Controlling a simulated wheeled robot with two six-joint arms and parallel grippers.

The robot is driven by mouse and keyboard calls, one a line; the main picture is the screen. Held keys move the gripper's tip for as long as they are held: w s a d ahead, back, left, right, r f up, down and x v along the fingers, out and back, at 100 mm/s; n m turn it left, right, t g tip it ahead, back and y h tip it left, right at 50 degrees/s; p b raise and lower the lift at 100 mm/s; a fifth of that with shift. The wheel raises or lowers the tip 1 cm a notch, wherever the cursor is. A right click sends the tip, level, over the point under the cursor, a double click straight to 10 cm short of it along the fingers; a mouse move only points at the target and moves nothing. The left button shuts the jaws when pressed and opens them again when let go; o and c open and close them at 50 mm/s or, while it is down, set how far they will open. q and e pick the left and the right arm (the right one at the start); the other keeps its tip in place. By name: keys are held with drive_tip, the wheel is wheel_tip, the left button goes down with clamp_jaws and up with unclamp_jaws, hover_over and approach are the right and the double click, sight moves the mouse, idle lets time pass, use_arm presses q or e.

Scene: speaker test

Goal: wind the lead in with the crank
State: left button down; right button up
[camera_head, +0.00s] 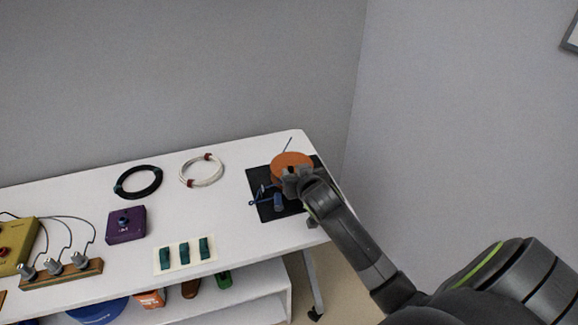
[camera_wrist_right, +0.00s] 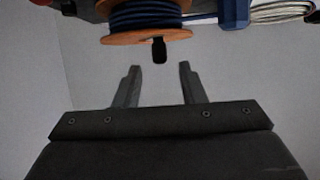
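The orange reel (camera_head: 291,160) sits on a black mat (camera_head: 256,180) at the right end of the white table. In the right wrist view, dark blue lead (camera_wrist_right: 146,15) is wound between the orange flanges of the reel (camera_wrist_right: 125,39). A black crank knob (camera_wrist_right: 159,50) sticks out from the reel, just beyond and between my right fingertips. My right gripper (camera_wrist_right: 160,68) is open, with nothing between its fingers. In the head view, my right gripper (camera_head: 291,183) covers part of the reel's near side. My left gripper is not in view.
A small blue part (camera_head: 278,202) stands on the mat near the reel. A white coil (camera_head: 202,171), a black coil (camera_head: 138,182), a purple box (camera_head: 126,225) and a card with green pieces (camera_head: 185,254) lie to the left. A grey wall rises behind.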

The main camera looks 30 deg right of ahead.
sight(291, 168)
drive_tip(key=x, duration=0.6)
drive_tip(key=shift+w, duration=0.2)
drive_tip(key=shift+c, duration=0.5)
clamp_jaws()
